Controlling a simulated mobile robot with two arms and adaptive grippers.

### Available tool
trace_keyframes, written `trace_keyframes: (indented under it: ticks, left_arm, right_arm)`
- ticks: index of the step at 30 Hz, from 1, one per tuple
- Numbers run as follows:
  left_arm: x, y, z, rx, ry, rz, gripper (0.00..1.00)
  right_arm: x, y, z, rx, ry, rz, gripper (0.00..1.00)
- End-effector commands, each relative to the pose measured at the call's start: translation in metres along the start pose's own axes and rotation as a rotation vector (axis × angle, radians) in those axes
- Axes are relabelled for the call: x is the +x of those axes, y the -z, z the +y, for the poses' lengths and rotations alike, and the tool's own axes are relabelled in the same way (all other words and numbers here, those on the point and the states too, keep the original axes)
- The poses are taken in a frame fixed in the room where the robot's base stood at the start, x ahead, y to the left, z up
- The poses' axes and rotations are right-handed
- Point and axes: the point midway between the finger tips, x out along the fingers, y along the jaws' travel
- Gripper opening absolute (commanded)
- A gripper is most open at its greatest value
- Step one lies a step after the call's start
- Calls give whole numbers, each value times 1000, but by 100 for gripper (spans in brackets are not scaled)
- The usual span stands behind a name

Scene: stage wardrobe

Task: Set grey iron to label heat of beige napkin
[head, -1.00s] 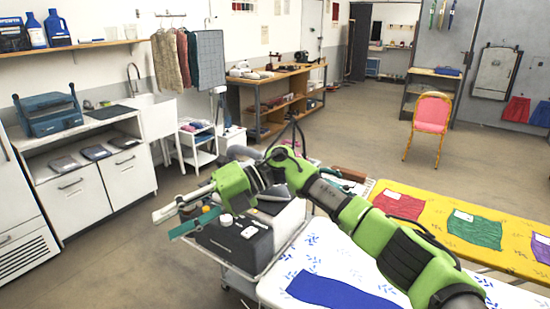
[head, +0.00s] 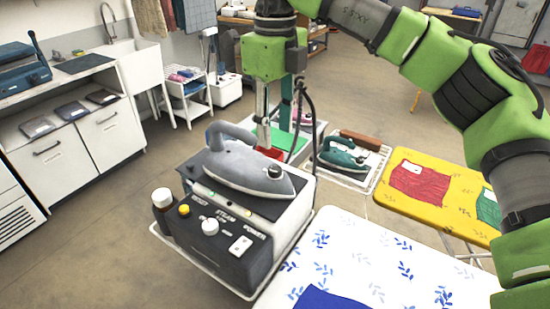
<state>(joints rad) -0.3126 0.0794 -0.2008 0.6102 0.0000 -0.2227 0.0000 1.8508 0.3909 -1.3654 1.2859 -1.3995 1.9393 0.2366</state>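The grey iron (head: 240,160) rests on the steam station (head: 215,235), with its handle up and its tip to the right. A small dark dial (head: 275,172) shows near its tip. No beige napkin is in view. A red cloth with a white label (head: 419,181) and part of a green cloth (head: 488,207) lie on the yellow board (head: 430,218). My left gripper is not in view.
A teal iron (head: 342,155) stands on a tray behind, near a brown block (head: 360,140). A black cable or hose rises beside my gripper. A white leaf-patterned board (head: 370,250) with a blue cloth (head: 330,299) is at the front. Open floor lies on the left.

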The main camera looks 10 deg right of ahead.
Motion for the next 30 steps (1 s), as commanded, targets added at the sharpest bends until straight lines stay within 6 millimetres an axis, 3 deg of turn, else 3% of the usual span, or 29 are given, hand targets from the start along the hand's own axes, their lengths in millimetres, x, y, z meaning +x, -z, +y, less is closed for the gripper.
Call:
trace_keyframes:
  ticks: [6, 12, 18, 26, 30]
  left_arm:
    - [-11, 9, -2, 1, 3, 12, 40]
    - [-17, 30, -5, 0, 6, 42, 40]
    - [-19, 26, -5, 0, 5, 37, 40]
    - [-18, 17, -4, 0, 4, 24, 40]
    - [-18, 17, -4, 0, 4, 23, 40]
  right_arm:
    - [47, 1, 0, 0, -3, 3, 38]
    - [77, 0, 1, 0, -3, 1, 38]
    - [89, 0, 1, 1, -3, -1, 38]
    - [90, 0, 1, 0, -3, -1, 38]
    - [90, 0, 1, 0, -3, -1, 1]
